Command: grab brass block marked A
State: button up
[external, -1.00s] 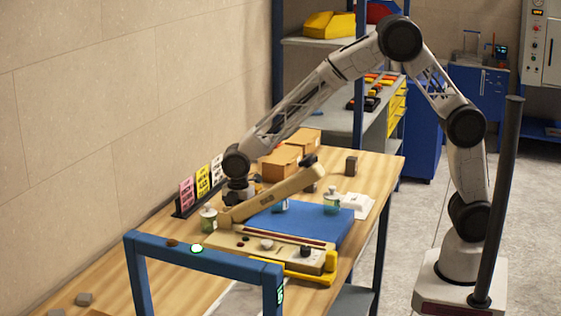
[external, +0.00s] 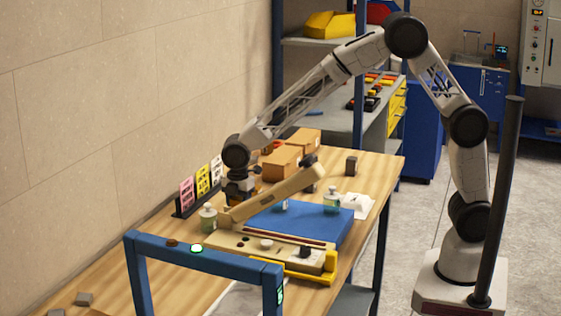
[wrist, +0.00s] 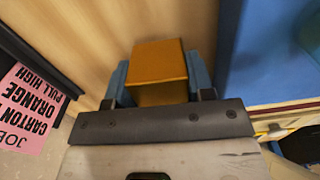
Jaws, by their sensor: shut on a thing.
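A brass-coloured block (wrist: 160,62) sits between the two blue fingers of my gripper (wrist: 160,84) in the wrist view. The fingers are shut on its left and right sides. No letter is readable on the faces that show. In the external view my gripper (external: 240,192) points down behind the beige lever of the press, near the upright cards. The lever partly hides the fingers, and the block is hard to make out there.
The beige sealer-like press (external: 270,248) and blue mat (external: 315,226) lie close by. Pink, yellow and white cards (external: 202,181) stand at the wall side. Small bottles (external: 208,218), cardboard boxes (external: 280,163) and a dark block (external: 351,165) are on the wooden table. A blue frame (external: 205,258) stands in front.

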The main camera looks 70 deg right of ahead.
aim_at(238, 198)
jog(key=shift+r, duration=3.5)
